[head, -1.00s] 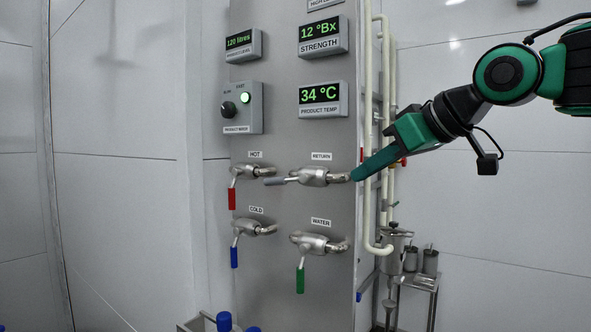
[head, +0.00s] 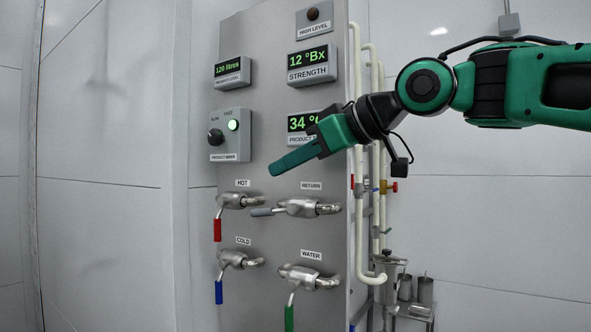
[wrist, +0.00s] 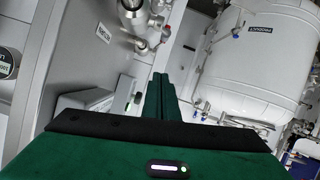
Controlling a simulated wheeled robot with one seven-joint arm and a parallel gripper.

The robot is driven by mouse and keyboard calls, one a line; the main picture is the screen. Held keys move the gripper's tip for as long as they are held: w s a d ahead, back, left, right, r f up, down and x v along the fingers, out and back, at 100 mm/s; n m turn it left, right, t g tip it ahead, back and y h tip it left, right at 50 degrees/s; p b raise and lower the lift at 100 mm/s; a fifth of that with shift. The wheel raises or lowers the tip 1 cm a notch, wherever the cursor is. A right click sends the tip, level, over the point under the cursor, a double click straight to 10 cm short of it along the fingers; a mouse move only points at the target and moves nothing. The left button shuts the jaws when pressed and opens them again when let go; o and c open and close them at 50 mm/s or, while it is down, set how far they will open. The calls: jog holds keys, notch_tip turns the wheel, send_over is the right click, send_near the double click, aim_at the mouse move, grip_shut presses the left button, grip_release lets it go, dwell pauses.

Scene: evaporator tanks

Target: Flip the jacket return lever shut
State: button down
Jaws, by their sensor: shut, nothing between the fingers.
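The RETURN valve (head: 303,208) is a steel fitting on the grey panel, under its RETURN label (head: 311,186). Its lever (head: 264,212) has a grey grip and points left, about level, towards the HOT valve. My gripper (head: 272,171) comes in from the right, with its shut green fingers tilted down and left. In the head view the fingertips show above the lever's grip, apart from it. The gap in depth to the panel is hard to tell. In the wrist view the shut fingers (wrist: 160,98) hold nothing, and a steel valve (wrist: 135,18) shows at the top.
The HOT valve with its red lever (head: 217,230) is close left of the RETURN lever. The COLD blue lever (head: 219,291) and WATER green lever (head: 289,318) hang below. Displays and a mixer box (head: 230,135) are above. Cream pipes (head: 361,150) run along the right.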

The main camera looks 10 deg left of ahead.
send_over(268, 209)
jog(key=a, duration=0.1)
notch_tip(268, 209, down, 3)
jog(key=shift+d+f, duration=0.2)
jog(key=shift+f, duration=0.3)
jog(key=shift+d+f, duration=0.15)
jog(key=shift+f, duration=0.35)
jog(key=shift+d+f, duration=0.1)
jog(key=shift+f, duration=0.55)
jog(key=shift+w+d+h, duration=0.1)
jog(key=shift+w+h, duration=0.05)
jog(key=shift+h, duration=0.15)
